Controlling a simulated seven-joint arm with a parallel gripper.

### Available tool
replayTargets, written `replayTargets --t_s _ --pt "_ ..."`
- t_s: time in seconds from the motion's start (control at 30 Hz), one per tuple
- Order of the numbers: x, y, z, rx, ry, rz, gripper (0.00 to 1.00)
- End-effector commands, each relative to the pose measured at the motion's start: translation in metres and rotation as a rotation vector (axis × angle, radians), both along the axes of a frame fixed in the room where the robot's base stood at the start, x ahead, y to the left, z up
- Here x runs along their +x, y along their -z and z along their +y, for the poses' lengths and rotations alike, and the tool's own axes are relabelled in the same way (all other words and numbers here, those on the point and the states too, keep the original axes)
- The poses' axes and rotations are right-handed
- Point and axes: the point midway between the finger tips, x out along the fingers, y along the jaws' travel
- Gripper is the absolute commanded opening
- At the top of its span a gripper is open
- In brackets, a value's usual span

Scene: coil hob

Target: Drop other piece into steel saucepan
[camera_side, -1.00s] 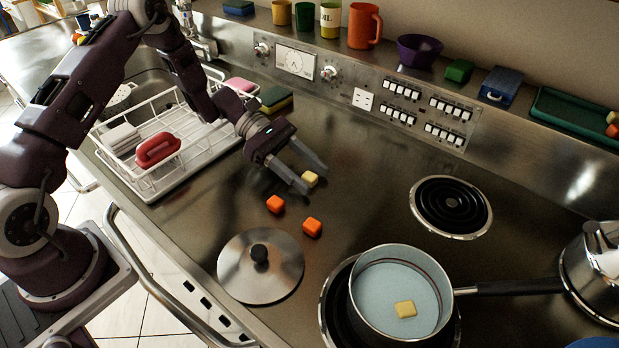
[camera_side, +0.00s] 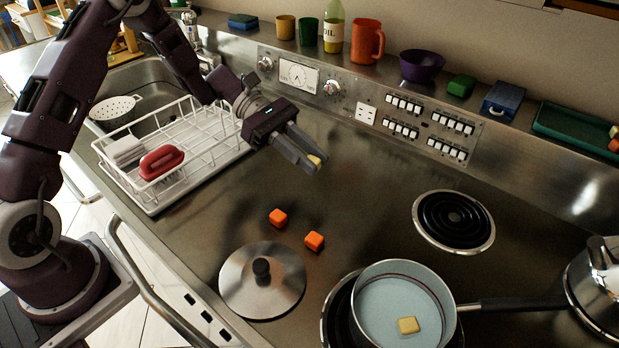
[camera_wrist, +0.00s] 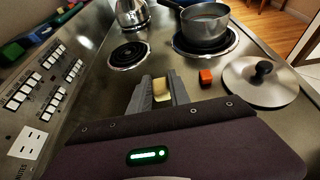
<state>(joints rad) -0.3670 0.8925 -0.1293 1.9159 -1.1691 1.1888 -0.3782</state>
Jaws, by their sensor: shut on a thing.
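My gripper (camera_side: 314,164) is shut on a pale yellow piece (camera_side: 315,160) and holds it above the steel worktop, right of the dish rack. In the wrist view the yellow piece (camera_wrist: 161,90) sits between the fingers, which partly hide it in the side view. The steel saucepan (camera_side: 374,289) stands on the front coil, toward the lower right, apart from my gripper. One yellow piece (camera_side: 408,325) lies inside it. The saucepan also shows in the wrist view (camera_wrist: 205,35).
Two orange cubes (camera_side: 278,217) (camera_side: 314,240) lie on the worktop near a steel lid (camera_side: 240,285). The saucepan's black handle (camera_side: 515,303) points right toward a kettle (camera_side: 603,285). A bare coil (camera_side: 454,220) is behind. A white dish rack (camera_side: 215,160) is at left.

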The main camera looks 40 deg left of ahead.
Motion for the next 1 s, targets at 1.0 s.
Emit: replayTargets --t_s 1.0 --pt "-0.07 -0.067 -0.213 -0.012 0.562 -0.004 0.0"
